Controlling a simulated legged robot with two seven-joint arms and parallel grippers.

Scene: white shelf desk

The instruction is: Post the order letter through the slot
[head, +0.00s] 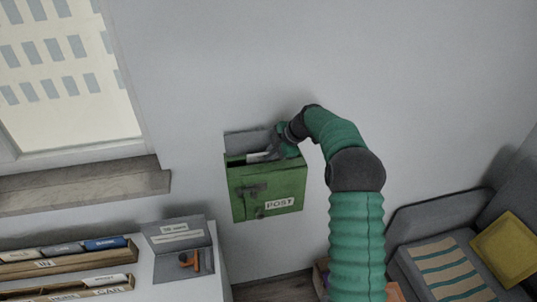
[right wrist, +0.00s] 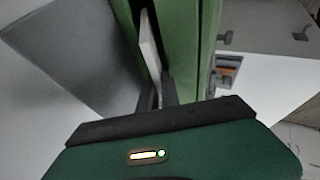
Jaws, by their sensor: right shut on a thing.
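A green post box (head: 268,193) marked POST hangs on the wall, with a dark slot opening along its top. My right gripper (head: 272,152) is at the top right of the box and is shut on the white letter (head: 257,157). In the right wrist view the letter (right wrist: 150,45) stands edge-on between the fingers (right wrist: 157,98), close to the green box (right wrist: 182,35) and its dark slot. I cannot tell how far the letter reaches into the slot. My gripper hides part of the letter. My left gripper is not in view.
A white desk (head: 183,290) at lower left holds wooden trays (head: 62,256) of folders and a grey stand (head: 180,238) with an orange item. A window sill (head: 85,187) is above it. A grey seat (head: 440,230) with a yellow cushion (head: 503,248) is at lower right.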

